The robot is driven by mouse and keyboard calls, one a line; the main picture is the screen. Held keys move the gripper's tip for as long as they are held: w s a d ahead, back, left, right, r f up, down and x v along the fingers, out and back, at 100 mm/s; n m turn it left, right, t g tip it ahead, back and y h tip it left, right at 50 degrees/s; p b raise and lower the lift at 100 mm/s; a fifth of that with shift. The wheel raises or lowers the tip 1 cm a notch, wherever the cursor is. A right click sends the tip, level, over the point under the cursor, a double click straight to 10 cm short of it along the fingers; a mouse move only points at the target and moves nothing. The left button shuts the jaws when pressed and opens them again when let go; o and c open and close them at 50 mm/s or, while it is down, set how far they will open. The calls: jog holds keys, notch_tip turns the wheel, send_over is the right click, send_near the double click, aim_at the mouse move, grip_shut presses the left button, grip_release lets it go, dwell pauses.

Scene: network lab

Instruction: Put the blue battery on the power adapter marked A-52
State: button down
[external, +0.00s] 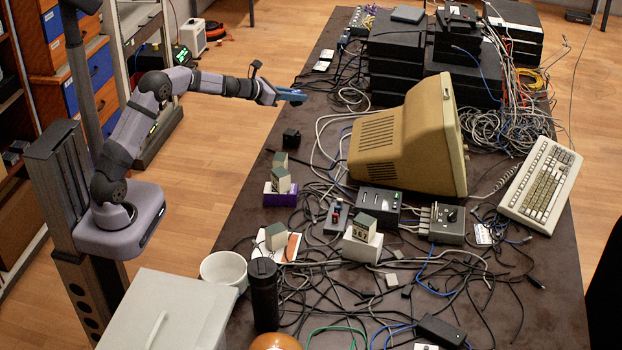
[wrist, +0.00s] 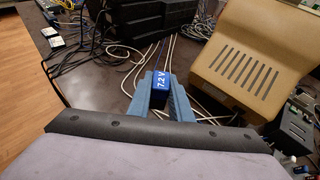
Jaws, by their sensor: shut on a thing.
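My gripper (external: 285,93) is shut on the blue battery (wrist: 159,92), which is marked "7.2 V" in white in the wrist view. The battery sits between the blue-grey fingers (wrist: 160,84). In the external view my arm reaches out level from the left, and the gripper is high near the table's left edge; the battery is hard to tell from the fingers there. No A-52 mark is readable in either view. A small black block (external: 291,138), perhaps a power adapter, stands on the table below and near the gripper. Another black adapter-like block (external: 441,331) lies at the front right.
A beige monitor (external: 405,145) stands right of the gripper, with stacked black devices (external: 397,65) behind. Several small green-topped blocks (external: 364,228) stand nearer the front. A black bottle (external: 263,290) stands upright. Loose cables cover much of the dark table (external: 235,205).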

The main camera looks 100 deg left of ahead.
aim_at(292, 132)
jog(key=shift+n+g+y, duration=0.3)
jog(key=shift+n+y, duration=0.1)
jog(key=shift+s+a+f+b, duration=0.2)
jog(key=shift+s+f, duration=0.05)
jog(key=shift+f, duration=1.6)
jog(key=shift+s+a+f+b, duration=0.2)
jog(key=shift+s+f, duration=0.1)
jog(key=shift+f, duration=1.6)
jog(key=shift+s+a+f+b, duration=0.2)
jog(key=shift+s+f, duration=0.05)
jog(key=shift+f, duration=1.6)
jog(key=shift+f+b, duration=0.25)
jog(key=shift+b, duration=0.05)
jog(key=c, duration=1.6)
grip_release()
jog(key=shift+r, duration=0.15)
jog(key=shift+r+p, duration=0.15)
jog(key=shift+p, duration=0.2)
jog(key=b+v, duration=0.2)
jog(key=v, duration=1)
